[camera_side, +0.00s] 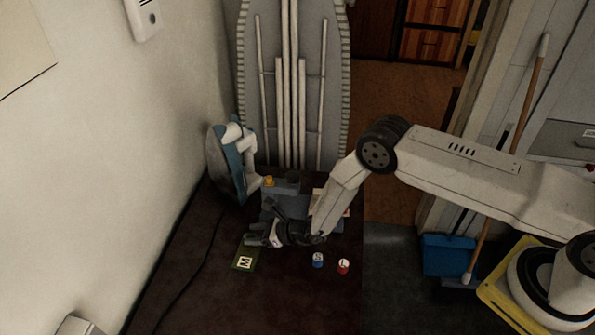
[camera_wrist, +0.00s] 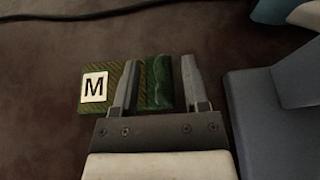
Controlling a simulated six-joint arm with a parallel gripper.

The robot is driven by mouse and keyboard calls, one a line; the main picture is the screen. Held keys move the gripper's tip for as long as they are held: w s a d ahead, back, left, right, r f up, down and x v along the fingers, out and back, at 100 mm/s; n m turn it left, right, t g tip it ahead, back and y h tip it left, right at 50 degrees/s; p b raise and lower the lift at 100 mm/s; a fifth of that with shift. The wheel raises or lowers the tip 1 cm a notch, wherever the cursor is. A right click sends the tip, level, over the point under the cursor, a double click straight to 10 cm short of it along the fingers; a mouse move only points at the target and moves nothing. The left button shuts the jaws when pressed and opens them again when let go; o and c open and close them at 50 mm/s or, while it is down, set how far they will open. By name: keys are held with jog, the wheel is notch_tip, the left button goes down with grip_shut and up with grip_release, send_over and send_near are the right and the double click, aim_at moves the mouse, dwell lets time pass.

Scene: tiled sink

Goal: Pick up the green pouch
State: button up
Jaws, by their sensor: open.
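The green pouch (camera_side: 244,258) lies flat on the dark brown surface, with a white label marked M. In the wrist view the pouch (camera_wrist: 158,84) shows its label at the left and a folded green end at the right. My gripper (camera_wrist: 156,82) is open. In that view its left finger crosses over the pouch and its right finger lies just past the pouch's right end. In the side view my gripper (camera_side: 252,236) is low at the pouch's upper edge. I cannot tell whether the fingers touch the pouch.
A blue-grey bin (camera_wrist: 275,105) stands close to the right of my gripper. An iron (camera_side: 228,160) stands by the wall, its cord trailing left. A blue can (camera_side: 318,260) and a red can (camera_side: 343,266) stand to the right. The surface below the pouch is clear.

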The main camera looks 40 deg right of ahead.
jog(key=shift+c, duration=0.2)
grip_shut()
jog(key=shift+r, duration=0.1)
jog(key=shift+r, duration=1)
jog(key=s+d+r, duration=0.2)
jog(key=s+r, duration=0.3)
jog(key=s, duration=0.1)
jog(key=s+d+r, duration=0.2)
jog(key=s+r, duration=0.3)
jog(key=s, duration=0.2)
jog(key=shift+d+r, duration=0.3)
jog(key=shift+r, duration=0.1)
jog(key=shift+s, duration=0.15)
